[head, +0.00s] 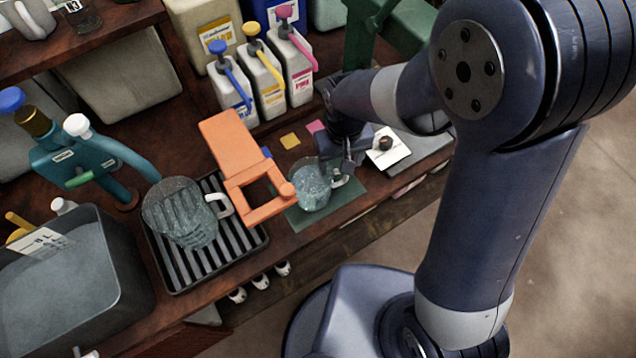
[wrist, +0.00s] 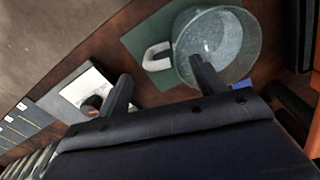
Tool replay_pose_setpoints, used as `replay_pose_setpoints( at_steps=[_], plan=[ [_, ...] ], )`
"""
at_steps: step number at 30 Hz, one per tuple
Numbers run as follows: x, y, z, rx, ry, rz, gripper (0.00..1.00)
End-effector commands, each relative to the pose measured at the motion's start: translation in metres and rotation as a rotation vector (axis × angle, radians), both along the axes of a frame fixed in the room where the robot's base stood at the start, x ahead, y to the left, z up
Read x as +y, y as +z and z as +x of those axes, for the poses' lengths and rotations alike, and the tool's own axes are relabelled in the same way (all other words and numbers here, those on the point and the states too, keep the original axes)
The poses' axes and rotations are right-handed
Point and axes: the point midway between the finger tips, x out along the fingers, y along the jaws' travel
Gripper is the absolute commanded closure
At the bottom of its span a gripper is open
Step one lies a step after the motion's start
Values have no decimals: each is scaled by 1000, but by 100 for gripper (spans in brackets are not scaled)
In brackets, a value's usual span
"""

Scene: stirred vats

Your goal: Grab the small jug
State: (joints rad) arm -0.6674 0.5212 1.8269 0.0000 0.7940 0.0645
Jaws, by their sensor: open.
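The small jug (head: 311,190) is clear and stands upright on a green mat (head: 352,199) near the bench's front edge. In the wrist view the jug (wrist: 232,40) shows its round rim and its pale handle (wrist: 157,57). My gripper (head: 342,170) is at the jug's handle side, just right of it in the head view. In the wrist view my gripper (wrist: 160,70) is open, its fingers spread to either side of the handle. One finger overlaps the jug's wall in the picture; I cannot tell whether it touches. A larger clear jug (head: 180,212) stands on the black drain rack (head: 163,258).
An orange frame (head: 236,150) stands close to the small jug's left. Several pump bottles (head: 267,82) are behind. A white card with a dark knob (head: 388,148) lies right of my gripper. A grey vat (head: 60,290) is at the left.

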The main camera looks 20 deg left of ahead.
Motion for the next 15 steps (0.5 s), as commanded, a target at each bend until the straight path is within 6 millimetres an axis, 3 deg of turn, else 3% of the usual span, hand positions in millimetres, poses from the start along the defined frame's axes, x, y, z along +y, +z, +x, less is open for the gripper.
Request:
replay_pose_setpoints(
  at_steps=[15],
  plan=[
    [-3,-53,3,2,0,-2,35]
  ],
)
